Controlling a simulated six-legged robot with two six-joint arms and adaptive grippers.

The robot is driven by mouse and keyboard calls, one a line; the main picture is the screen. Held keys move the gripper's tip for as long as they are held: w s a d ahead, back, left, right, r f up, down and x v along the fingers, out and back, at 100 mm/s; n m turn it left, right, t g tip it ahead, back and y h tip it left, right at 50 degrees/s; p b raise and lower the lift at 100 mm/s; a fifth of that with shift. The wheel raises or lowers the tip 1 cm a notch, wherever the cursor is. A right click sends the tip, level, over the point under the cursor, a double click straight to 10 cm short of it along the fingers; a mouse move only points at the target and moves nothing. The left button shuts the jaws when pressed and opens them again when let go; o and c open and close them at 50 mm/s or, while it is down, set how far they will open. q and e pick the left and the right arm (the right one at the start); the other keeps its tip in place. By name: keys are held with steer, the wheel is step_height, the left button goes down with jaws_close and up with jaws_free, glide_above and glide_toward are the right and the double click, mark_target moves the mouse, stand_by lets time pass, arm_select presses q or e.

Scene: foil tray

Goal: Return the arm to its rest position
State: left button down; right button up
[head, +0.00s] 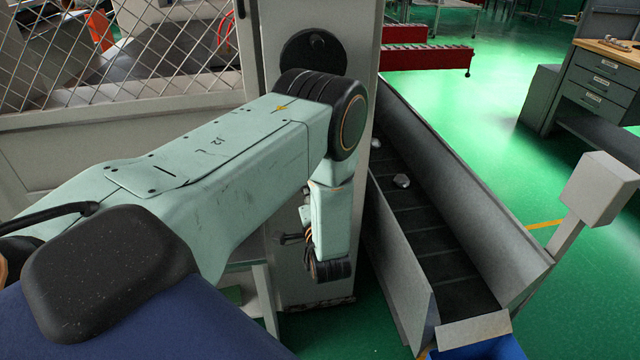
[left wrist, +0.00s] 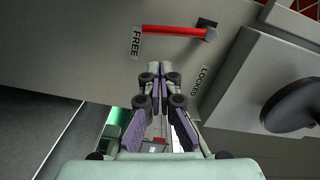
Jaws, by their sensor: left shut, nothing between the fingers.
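My left arm (head: 215,150) reaches in from the left in the head view, stretched out and bent down at its black-ringed joint, in front of a grey machine post. My left gripper (left wrist: 159,78) shows clearly in the left wrist view, its purple-padded fingers shut with nothing between them. In the head view the wrist mostly hides it. Beyond the fingertips, a red lever (left wrist: 172,30) on a grey panel points to the FREE label (left wrist: 136,42). A LOCKED label (left wrist: 205,80) sits below its pivot. The fingers appear apart from the lever. My right gripper is not in view.
A dark conveyor trough (head: 480,235) with grey side walls runs just right of the arm. A small crumpled silver piece (head: 402,181) lies in it. A wire-mesh guard (head: 150,60) stands behind the arm. Green floor is open beyond the trough, before a drawer cabinet (head: 600,90).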

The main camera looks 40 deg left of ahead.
arm_select(q)
steer(key=shift+w, duration=0.1)
steer(key=s+d+f+n+g+h, duration=0.45)
steer(key=s+d+f+h, duration=0.7)
steer(key=f, duration=0.45)
steer(key=s+d+g+h+b, duration=0.1)
steer(key=s+d+g, duration=0.2)
steer(key=s, duration=0.8)
steer(key=s+d+g+h+b, duration=0.1)
steer(key=s+d+g, duration=0.2)
steer(key=s, duration=0.9)
steer(key=d, duration=0.3)
steer(key=shift+d+r+n, duration=0.2)
steer(key=shift+n, duration=0.15)
